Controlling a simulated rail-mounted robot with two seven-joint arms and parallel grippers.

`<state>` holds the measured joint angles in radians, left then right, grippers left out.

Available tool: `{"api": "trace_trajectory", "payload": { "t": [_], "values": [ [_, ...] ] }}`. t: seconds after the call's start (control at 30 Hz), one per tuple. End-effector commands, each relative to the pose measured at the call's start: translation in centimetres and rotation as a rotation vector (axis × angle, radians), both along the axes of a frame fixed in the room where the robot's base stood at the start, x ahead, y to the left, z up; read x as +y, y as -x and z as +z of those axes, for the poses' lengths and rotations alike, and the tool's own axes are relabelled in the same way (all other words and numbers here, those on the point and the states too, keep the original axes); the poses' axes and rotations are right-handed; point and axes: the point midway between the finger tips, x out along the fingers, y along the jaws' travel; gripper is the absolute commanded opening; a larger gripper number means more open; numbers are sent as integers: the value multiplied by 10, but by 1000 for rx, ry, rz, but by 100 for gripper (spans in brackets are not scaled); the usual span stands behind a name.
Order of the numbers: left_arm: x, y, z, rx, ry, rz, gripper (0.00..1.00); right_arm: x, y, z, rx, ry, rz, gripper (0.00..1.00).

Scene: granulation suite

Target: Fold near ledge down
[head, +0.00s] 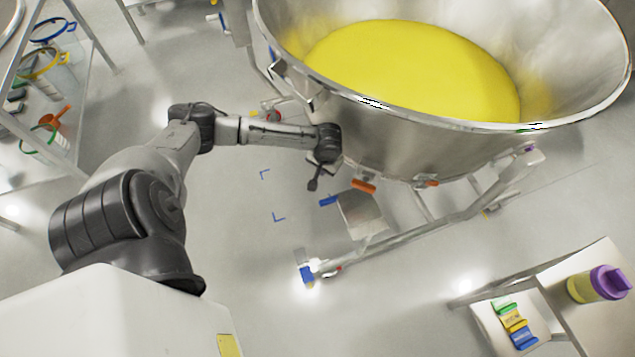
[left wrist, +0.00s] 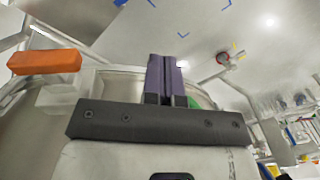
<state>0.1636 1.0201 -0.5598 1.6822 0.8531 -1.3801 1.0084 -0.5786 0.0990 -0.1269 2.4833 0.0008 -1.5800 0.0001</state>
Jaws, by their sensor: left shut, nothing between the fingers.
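A small grey metal panel (head: 362,215), which looks like the near ledge, sits on the near side of the big bowl's wheeled frame. I cannot tell whether it lies level or hangs. A blue tab (head: 328,200) is at its left corner and an orange handle (head: 363,186) is above it. My left gripper (head: 313,184) is shut and empty, just left of the panel and handle, below the bowl's wall, apart from the blue tab. In the left wrist view its closed fingers (left wrist: 167,80) show in the middle, with an orange piece (left wrist: 45,62) to the left. My right gripper is not in view.
The steel bowl (head: 400,145) holds yellow powder (head: 410,65) and stands on a frame with a low rail (head: 400,238). A side table (head: 590,290) with a purple-lidded bottle (head: 598,284) is at lower right. A rack (head: 55,75) stands at left. The floor between is clear.

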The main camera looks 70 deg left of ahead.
Motion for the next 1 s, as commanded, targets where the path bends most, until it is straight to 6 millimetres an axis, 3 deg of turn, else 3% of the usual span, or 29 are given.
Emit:
{"api": "trace_trajectory", "payload": {
  "t": [0.1,0.2,0.4,0.67,1.0],
  "values": [
    [-6,2,-7,-12,79,312,0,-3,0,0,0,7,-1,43],
    [-14,1,-7,-28,120,515,0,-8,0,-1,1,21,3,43],
    [-16,-2,-7,-58,134,783,0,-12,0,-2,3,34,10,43],
    [-16,-2,-16,-66,129,896,0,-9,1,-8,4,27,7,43],
    [-17,-2,-78,-66,129,896,0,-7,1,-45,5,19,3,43]
  ]
}}
